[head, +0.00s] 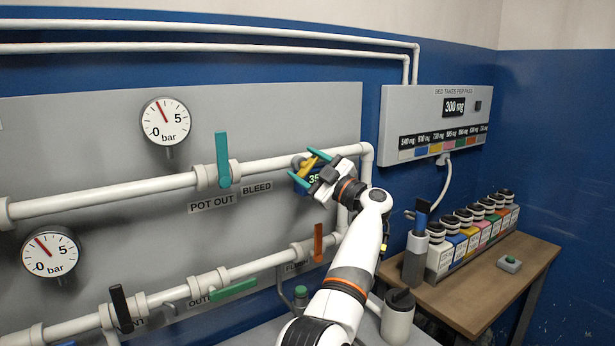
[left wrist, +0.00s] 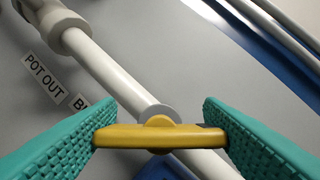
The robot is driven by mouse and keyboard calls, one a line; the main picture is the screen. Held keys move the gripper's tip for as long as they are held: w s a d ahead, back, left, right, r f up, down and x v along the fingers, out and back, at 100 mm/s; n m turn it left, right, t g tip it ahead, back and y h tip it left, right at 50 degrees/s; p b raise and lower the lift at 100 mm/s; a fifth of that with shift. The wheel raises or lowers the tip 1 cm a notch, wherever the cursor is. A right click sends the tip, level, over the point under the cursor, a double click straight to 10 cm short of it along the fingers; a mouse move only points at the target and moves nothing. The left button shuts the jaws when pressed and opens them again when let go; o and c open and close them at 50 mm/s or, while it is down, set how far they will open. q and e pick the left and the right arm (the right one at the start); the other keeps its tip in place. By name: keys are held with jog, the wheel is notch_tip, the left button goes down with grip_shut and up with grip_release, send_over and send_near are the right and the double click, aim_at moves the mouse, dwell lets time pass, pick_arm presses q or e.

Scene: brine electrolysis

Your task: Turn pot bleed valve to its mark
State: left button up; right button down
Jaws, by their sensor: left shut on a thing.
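The pot bleed valve's yellow handle (head: 318,155) is on the upper white pipe, right of the BLEED label (head: 257,188). In the left wrist view the yellow handle (left wrist: 158,136) lies crosswise between two teal textured fingers. My left gripper (head: 310,166) is shut on the handle, with a finger at each end. No mark can be made out. My right gripper is not in view.
A teal-handled valve (head: 222,160) stands on the same pipe to the left, above the POT OUT label (head: 211,202). An orange handle (head: 318,243) is below. A wooden table (head: 480,283) with several coloured bottles stands at right.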

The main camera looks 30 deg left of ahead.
pick_arm(q)
jog(key=shift+f+n+g+b, duration=0.15)
jog(key=shift+n+g+b, duration=0.2)
jog(key=shift+n, duration=0.85)
jog(key=shift+n+g+h, duration=0.45)
jog(key=shift+n+h, duration=0.05)
jog(key=shift+n, duration=0.5)
jog(key=shift+n+g+h, duration=0.3)
jog(key=shift+n, duration=0.7)
jog(key=shift+n+h+p, duration=0.45)
jog(key=shift+n+h, duration=0.25)
jog(key=shift+n, duration=1.2)
jog(key=shift+f, duration=0.1)
jog(key=o, duration=1)
jog(key=shift+s+d+b, duration=0.1)
jog(key=shift+d+b, duration=1.1)
jog(key=shift+d, duration=4.8)
